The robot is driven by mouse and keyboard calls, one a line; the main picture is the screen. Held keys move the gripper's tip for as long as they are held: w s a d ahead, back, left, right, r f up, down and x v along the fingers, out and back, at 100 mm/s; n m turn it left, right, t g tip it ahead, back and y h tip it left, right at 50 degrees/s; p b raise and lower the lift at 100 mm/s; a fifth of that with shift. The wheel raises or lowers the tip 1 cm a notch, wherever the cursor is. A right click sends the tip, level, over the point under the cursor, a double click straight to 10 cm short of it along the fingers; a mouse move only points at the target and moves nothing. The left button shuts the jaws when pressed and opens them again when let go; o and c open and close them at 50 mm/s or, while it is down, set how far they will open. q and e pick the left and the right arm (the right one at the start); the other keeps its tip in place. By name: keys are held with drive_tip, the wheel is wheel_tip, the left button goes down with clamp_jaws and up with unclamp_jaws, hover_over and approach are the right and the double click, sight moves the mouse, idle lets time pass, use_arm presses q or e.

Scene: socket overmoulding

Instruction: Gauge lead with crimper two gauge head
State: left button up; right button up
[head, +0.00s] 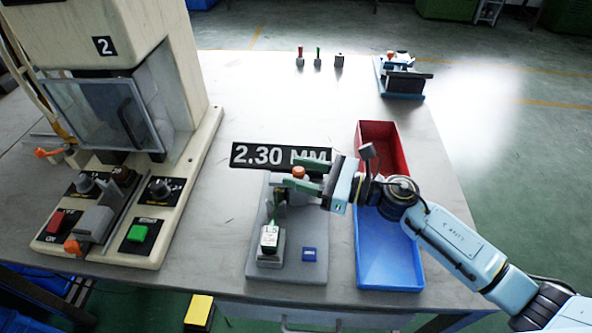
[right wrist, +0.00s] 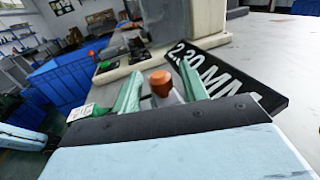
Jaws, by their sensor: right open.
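The gauge (head: 287,235) stands on a grey base plate in the middle of the table, below a black sign reading 2.30 MM (head: 262,154). An orange knob (head: 298,172) tops its far end. The sign and the knob (right wrist: 161,83) also show in the right wrist view. My right gripper (head: 300,174) is open, its green fingers on either side of the knob; I cannot tell whether they touch it. A white and green piece (head: 270,237) stands at the gauge's near end. Crimper two (head: 115,130), marked 2, stands at the left. A lead is not clearly visible. My left gripper is out of view.
A red bin (head: 368,128) and a blue bin (head: 416,262) lie right of the gauge, partly under my right arm. A blue fixture (head: 401,84) stands at the back right. The table's back middle is mostly clear.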

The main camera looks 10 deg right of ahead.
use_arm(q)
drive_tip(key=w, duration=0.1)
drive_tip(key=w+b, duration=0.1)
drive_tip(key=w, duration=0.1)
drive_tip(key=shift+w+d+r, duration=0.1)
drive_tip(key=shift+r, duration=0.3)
use_arm(e)
drive_tip(key=v, duration=1.2)
